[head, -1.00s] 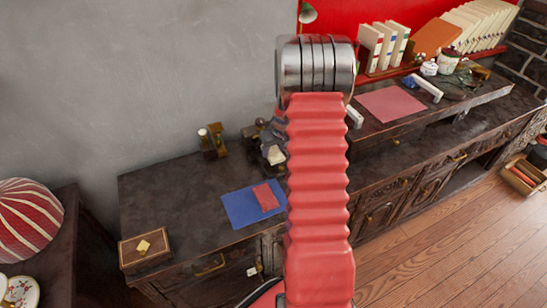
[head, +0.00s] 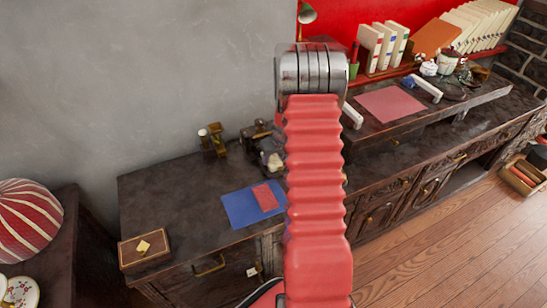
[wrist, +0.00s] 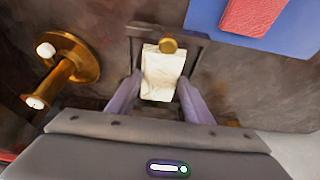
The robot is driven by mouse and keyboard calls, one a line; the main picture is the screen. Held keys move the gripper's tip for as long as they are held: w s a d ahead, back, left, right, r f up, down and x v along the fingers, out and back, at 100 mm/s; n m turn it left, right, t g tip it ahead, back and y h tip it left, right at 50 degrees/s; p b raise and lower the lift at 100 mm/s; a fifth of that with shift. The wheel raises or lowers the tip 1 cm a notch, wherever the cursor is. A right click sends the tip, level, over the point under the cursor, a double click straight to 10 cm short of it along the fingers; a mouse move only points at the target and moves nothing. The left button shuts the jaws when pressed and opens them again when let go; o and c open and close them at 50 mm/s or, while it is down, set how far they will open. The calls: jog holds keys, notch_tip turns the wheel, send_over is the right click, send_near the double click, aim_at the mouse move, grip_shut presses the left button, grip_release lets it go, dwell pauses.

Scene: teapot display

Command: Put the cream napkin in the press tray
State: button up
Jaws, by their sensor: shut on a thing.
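The cream napkin (wrist: 162,72) is a small pale folded cloth between the two fingers of my gripper (wrist: 160,88) in the wrist view. My gripper is shut on it. A dark frame, which looks like the press (wrist: 136,50), stands around the napkin's far end. A round brass knob (wrist: 168,45) overlaps the napkin's far edge. I cannot tell whether the napkin touches the tray, whose floor is hidden. In the head view the dark press with brass parts (head: 257,130) stands at the back of the sideboard, and my arm hides most of my gripper.
A brass piece with pale knobs (wrist: 70,65) stands close left of my gripper. A red cloth (head: 266,197) lies on a blue mat (head: 236,212) near the front. A wooden box (head: 144,248) sits at the front left. The sideboard's left part is clear.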

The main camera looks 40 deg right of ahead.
jog(key=shift+f, duration=0.1)
jog(key=o, duration=0.8)
jog(key=shift+o, duration=0.2)
jog(key=v, duration=1.2)
jog(key=shift+a, duration=0.1)
jog(key=s+a+r+n, duration=0.1)
jog(key=s+a+r, duration=0.1)
jog(key=a+r, duration=0.75)
jog(key=s+a+r+n, duration=0.1)
jog(key=s+a+r, duration=0.1)
jog(key=a+r, duration=0.8)
jog(key=s+a+r+n+t+y, duration=0.1)
jog(key=s+a+r, duration=0.1)
jog(key=s+a, duration=1.4)
jog(key=shift+s+a, duration=0.2)
jog(key=shift+a, duration=0.05)
